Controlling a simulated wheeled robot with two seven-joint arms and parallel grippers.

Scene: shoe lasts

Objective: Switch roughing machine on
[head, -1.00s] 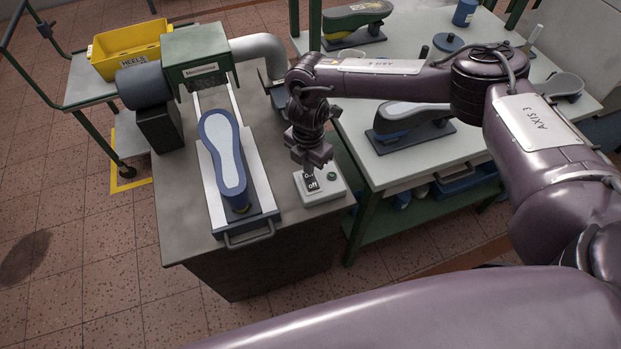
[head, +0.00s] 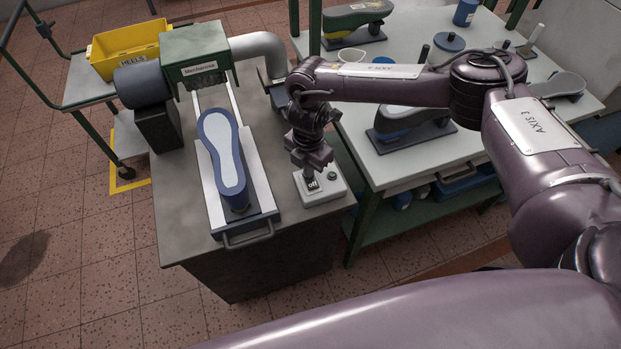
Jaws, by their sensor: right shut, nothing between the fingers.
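The roughing machine has a green head (head: 195,54) with a grey drum at its left, at the back of a grey bench. Its white switch box (head: 327,188) sits on the bench's right side, with a rocker switch (head: 312,185) marked "off" on its lower part and a small green round part (head: 332,176) beside it. My right gripper (head: 313,170) is shut and empty, pointing down at the upper part of the rocker. It hides the "on" end, and I cannot tell whether it touches. My left gripper is not in view.
A blue shoe last (head: 222,153) lies on the slide tray (head: 266,213) left of the switch box. A yellow bin (head: 124,50) stands on a trolley behind. At right, a white table (head: 375,177) carries more lasts on stands.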

